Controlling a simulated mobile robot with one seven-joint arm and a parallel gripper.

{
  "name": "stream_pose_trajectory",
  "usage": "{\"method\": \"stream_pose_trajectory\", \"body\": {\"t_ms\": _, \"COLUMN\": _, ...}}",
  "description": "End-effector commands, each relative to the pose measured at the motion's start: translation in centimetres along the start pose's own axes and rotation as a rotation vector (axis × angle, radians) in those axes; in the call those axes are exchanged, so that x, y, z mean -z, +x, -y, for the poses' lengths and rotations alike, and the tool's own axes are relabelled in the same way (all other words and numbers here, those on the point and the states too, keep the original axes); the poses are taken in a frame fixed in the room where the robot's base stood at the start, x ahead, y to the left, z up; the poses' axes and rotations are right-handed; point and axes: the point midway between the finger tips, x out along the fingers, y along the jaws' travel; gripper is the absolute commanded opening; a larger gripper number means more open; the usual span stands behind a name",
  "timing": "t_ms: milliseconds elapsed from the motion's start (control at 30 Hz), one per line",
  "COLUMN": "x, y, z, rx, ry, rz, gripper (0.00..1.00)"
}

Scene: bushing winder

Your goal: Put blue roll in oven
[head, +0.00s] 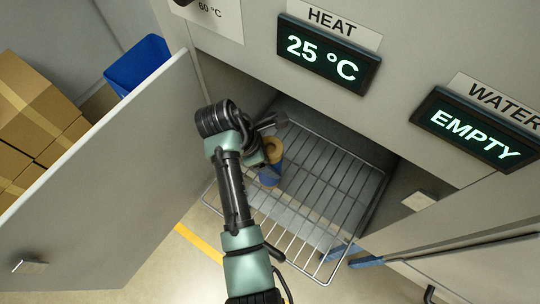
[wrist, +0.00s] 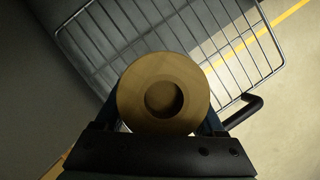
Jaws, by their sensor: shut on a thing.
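The blue roll (head: 270,174) has a tan end face and is held by my gripper (head: 262,158) at the oven's opening. In the wrist view the tan end of the roll (wrist: 163,92), with a dark centre hole, sits between the fingers of my gripper (wrist: 163,115). The gripper is shut on it. The oven (head: 330,130) is open, and its wire rack (head: 325,180) sticks out of the opening. The roll is over the left part of the rack; I cannot tell whether it touches the wires. The rack also shows in the wrist view (wrist: 240,60).
The oven door (head: 100,190) stands open on the left. Cardboard boxes (head: 35,110) and a blue bin (head: 137,65) are behind it. A heat display (head: 328,53) reads 25 °C and a water display (head: 475,129) reads EMPTY. The right part of the rack is bare.

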Motion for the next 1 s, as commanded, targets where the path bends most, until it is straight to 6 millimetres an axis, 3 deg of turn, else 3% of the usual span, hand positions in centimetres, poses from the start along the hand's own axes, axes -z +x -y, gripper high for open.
{"method": "stream_pose_trajectory", "body": {"t_ms": 267, "x": 0.0, "y": 0.1, "z": -0.1, "rx": -0.001, "ry": 0.001, "rz": 0.001, "gripper": 0.0}}
{"method": "stream_pose_trajectory", "body": {"t_ms": 300, "x": 0.1, "y": 0.2, "z": 0.0, "rx": 0.001, "ry": 0.0, "rz": 0.0, "gripper": 0.75}}
{"method": "stream_pose_trajectory", "body": {"t_ms": 433, "x": 0.1, "y": 0.2, "z": 0.0, "rx": 0.001, "ry": 0.0, "rz": 0.0, "gripper": 0.98}}
{"method": "stream_pose_trajectory", "body": {"t_ms": 767, "x": 0.0, "y": -0.3, "z": 0.0, "rx": -0.001, "ry": 0.0, "rz": 0.0, "gripper": 1.0}}
{"method": "stream_pose_trajectory", "body": {"t_ms": 1000, "x": 0.0, "y": -4.1, "z": -0.2, "rx": -0.006, "ry": 0.0, "rz": 0.001, "gripper": 1.0}}
